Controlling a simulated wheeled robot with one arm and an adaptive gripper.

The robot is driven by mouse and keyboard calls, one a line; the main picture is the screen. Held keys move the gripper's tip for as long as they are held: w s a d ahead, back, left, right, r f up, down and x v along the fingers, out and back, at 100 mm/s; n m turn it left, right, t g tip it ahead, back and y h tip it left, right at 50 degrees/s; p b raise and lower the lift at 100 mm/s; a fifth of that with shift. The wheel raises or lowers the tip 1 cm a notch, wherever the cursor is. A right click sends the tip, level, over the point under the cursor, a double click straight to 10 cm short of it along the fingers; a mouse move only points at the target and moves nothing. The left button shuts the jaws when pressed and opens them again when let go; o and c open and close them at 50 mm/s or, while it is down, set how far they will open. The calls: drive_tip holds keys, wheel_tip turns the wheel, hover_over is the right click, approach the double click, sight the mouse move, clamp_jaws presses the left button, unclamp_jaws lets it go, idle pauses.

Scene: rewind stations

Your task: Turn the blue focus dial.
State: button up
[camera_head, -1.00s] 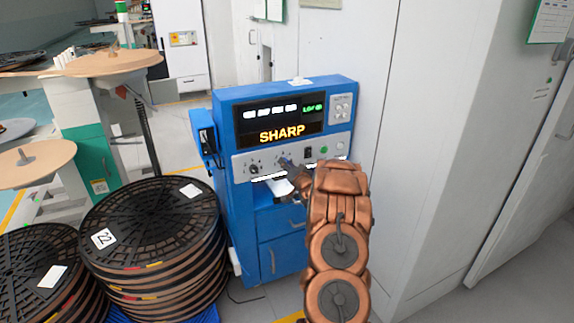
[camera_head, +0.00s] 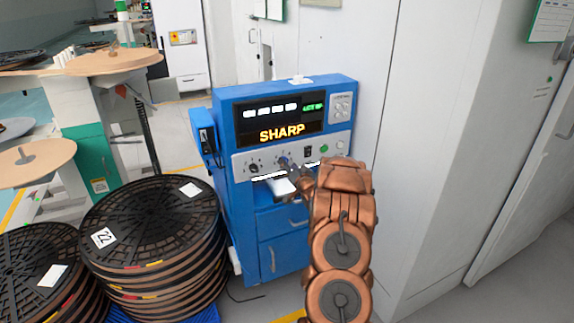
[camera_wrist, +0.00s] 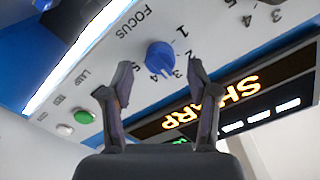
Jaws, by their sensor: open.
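The blue focus dial (camera_wrist: 160,57) sits on the grey panel under the word FOCUS, ringed by printed numbers, in the wrist view. In the head view the dial (camera_head: 283,162) is small, on the front of the blue machine (camera_head: 270,226). My gripper (camera_wrist: 161,82) is open, with one finger on each side below the dial in the wrist view. The fingers look apart from the dial, with nothing between them. In the head view my gripper (camera_head: 296,173) is close to the panel, just right of the dial. The display (camera_head: 282,132) reads SHARP.
A black knob (camera_head: 254,168) is left of the dial; a black switch (camera_head: 308,152) and green button (camera_head: 324,149) are to its right. A white lit shelf (camera_head: 281,187) juts out below. Stacked black reels (camera_head: 150,222) stand left, a white cabinet wall (camera_head: 440,150) right.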

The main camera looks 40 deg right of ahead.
drive_tip(key=v, duration=1)
drive_tip(key=shift+s+a, duration=0.15)
drive_tip(key=shift+a, duration=0.05)
idle(0.3)
drive_tip(key=w+a+r+n+g+y+p, duration=0.1)
drive_tip(key=w+a+r+n+g+p, duration=0.2)
drive_tip(key=a, duration=0.6)
drive_tip(key=s+a+r+n+g+y, duration=0.1)
drive_tip(key=s+a+r+g, duration=0.2)
drive_tip(key=a, duration=0.4)
drive_tip(key=s+a+r+n+g, duration=0.1)
drive_tip(key=s+a+r+g, duration=0.2)
drive_tip(key=a, duration=0.4)
drive_tip(key=s+a+r+n+g+y+p, duration=0.1)
drive_tip(key=s+a+r+n+g, duration=0.1)
drive_tip(key=s+a, duration=0.6)
drive_tip(key=s+a+r+n+g+y+p, duration=0.1)
drive_tip(key=s+a+r+n+g, duration=0.1)
drive_tip(key=s+a, duration=0.6)
drive_tip(key=s+a+r+n+g+y+p, duration=0.1)
drive_tip(key=s+a+g, duration=0.4)
drive_tip(key=s, duration=1.4)
drive_tip(key=a+r+n, duration=0.1)
drive_tip(key=a+r, duration=0.1)
drive_tip(key=a, duration=0.2)
drive_tip(key=shift+r+g+y+p, duration=0.3)
drive_tip(key=shift+g+y+p, duration=0.1)
